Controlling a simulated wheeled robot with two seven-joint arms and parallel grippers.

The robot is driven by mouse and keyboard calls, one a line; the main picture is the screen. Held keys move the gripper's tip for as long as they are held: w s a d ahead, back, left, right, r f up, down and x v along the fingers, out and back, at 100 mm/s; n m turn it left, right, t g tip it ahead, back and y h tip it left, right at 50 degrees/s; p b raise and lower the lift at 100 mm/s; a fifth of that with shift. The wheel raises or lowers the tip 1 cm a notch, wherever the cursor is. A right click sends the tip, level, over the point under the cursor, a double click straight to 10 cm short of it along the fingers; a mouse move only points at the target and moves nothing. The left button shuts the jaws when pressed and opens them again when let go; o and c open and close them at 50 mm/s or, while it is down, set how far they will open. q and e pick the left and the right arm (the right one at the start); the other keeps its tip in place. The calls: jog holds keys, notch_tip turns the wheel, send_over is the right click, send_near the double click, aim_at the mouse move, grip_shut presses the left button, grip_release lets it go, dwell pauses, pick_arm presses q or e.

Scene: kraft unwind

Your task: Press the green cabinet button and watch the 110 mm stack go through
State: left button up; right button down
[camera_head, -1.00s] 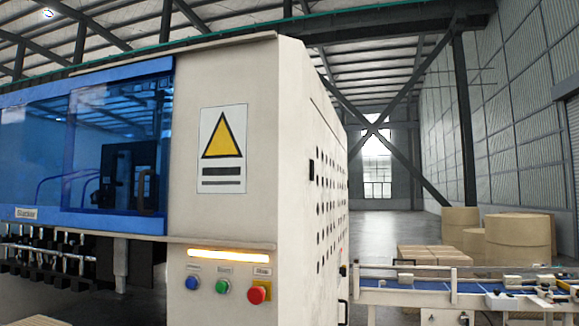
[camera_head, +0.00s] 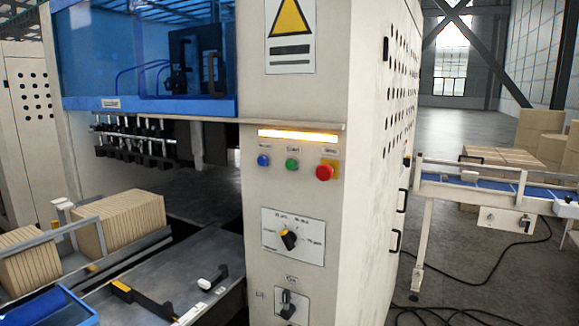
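The cream cabinet (camera_head: 350,200) stands in the middle of the head view. Its green button (camera_head: 292,165) sits between a blue button (camera_head: 263,160) and a red mushroom button (camera_head: 325,172), under a lit amber strip (camera_head: 298,135). A rotary selector (camera_head: 289,239) with a black knob is below, and a second switch (camera_head: 288,303) is lower still. Stacks of kraft sheets (camera_head: 118,222) stand on the infeed at the left; another stack (camera_head: 25,262) is nearer. I cannot tell which is 110 mm. Neither of my grippers is in view.
A grey metal table (camera_head: 160,290) with black-handled parts lies in front of the machine opening. A blue tray (camera_head: 50,308) is at the lower left. A blue conveyor (camera_head: 480,175) runs at the right, with cables (camera_head: 500,265) on the floor beneath.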

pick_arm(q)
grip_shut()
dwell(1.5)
